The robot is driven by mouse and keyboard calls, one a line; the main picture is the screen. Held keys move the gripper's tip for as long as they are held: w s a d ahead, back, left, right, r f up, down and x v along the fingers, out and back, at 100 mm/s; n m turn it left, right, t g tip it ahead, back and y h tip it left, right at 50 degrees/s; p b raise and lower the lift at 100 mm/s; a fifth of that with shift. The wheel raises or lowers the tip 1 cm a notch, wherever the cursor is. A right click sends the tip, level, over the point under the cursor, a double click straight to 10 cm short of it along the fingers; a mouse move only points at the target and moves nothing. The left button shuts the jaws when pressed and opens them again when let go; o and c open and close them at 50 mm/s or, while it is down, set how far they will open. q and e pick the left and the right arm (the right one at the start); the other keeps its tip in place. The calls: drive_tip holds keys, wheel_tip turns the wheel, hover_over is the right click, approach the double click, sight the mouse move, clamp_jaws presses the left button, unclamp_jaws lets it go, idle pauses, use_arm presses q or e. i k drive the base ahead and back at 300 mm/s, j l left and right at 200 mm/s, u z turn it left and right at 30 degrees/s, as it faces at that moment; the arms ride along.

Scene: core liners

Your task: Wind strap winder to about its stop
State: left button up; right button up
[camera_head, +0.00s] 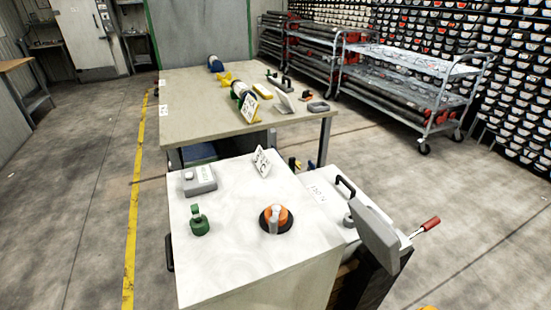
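A grey device with a crank-like arm ending in a red grip (430,224) stands at the right of the white-topped cabinet. Its grey body (376,236) is tilted. A round orange and black piece with a grey knob (275,219) sits on the white cabinet top (235,255). I cannot tell for sure which of these is the strap winder, nor see any strap clearly. Neither of my grippers is in view, and nothing is seen touching either device.
A green bottle-like item (198,220), a grey box (199,180) and a small sign (262,161) stand on the cabinet. A larger table (190,115) with tools is behind. A metal cart (420,95) and racks stand at right. Floor at left is clear.

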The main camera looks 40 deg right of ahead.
sight(277, 209)
drive_tip(key=i+j+z, duration=0.2)
drive_tip(key=z, duration=0.3)
drive_tip(key=i+j+z, duration=0.1)
drive_tip(key=j+z, duration=0.15)
drive_tip(key=z, duration=0.25)
drive_tip(key=i+j+z, duration=0.1)
drive_tip(key=j+z, duration=0.2)
drive_tip(key=z, duration=0.15)
drive_tip(key=j+z, duration=0.3)
drive_tip(key=z, duration=0.2)
drive_tip(key=k, duration=0.3)
drive_tip(key=j+z, duration=0.15)
drive_tip(key=j, duration=0.35)
